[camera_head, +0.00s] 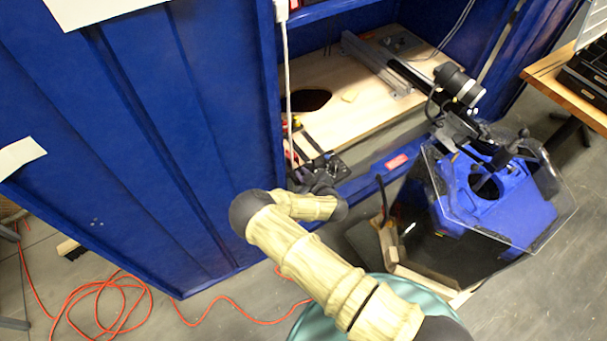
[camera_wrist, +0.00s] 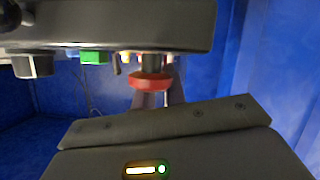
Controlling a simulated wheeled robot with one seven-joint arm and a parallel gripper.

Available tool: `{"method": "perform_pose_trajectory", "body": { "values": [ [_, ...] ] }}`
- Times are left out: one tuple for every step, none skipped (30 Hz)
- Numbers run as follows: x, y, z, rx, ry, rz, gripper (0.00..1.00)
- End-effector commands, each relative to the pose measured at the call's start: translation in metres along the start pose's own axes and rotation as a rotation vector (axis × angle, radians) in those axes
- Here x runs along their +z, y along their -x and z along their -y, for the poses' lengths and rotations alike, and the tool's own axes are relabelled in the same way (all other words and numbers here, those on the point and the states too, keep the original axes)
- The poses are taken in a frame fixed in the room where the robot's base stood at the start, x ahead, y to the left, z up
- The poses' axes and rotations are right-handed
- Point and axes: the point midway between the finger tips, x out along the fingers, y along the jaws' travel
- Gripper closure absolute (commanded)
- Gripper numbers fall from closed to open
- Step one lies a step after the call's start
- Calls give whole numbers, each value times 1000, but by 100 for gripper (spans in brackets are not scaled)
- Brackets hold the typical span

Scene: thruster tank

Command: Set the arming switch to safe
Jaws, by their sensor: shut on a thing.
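A dark control box (camera_wrist: 110,25) fills the top of the wrist view, its controls pointing down in the picture. They include a red mushroom button (camera_wrist: 151,82), a green button (camera_wrist: 94,57), a black knob (camera_wrist: 33,66) and a small thin lever (camera_wrist: 117,64). I cannot tell which control is the arming switch, or its setting. My gripper (camera_wrist: 172,88) reaches up behind the red button and is shut on a control there; its fingertips and what they hold are mostly hidden. In the head view my gripper (camera_head: 320,183) is at the box (camera_head: 325,166), partly hidden by my arm.
The box sits at the front edge of a wooden shelf (camera_head: 335,123) inside a blue cabinet (camera_head: 150,130). A blue device with a clear plate (camera_head: 510,205) stands close on the right. An orange cable (camera_head: 105,300) lies on the floor at left.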

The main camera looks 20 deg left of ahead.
Motion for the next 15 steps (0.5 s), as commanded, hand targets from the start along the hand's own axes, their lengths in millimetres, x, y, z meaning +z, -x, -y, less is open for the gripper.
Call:
{"method": "perform_pose_trajectory", "body": {
  "values": [
    [-2, 0, -1, -1, -1, 7, 100],
    [-2, 0, -1, -3, 0, 13, 100],
    [-3, 0, -2, -4, -1, 21, 100],
    [-4, 0, -1, -7, -1, 28, 100],
    [-4, 0, -1, -10, 0, 37, 100],
    [-5, -1, -2, -12, 1, 50, 100],
    [-6, -1, -2, -15, 1, 60, 100],
    [-6, -1, -2, -18, 2, 71, 100],
    [-8, -2, -3, -22, 2, 87, 100],
    [-8, -2, -3, -27, 5, 101, 100],
    [-9, -2, -3, -30, 5, 114, 100],
    [-9, -3, -3, -35, 8, 135, 100],
    [-10, -3, -3, -40, 8, 151, 100],
    [-10, -4, -4, -44, 11, 168, 100],
    [-11, -4, -3, -51, 13, 191, 100]
  ]
}}
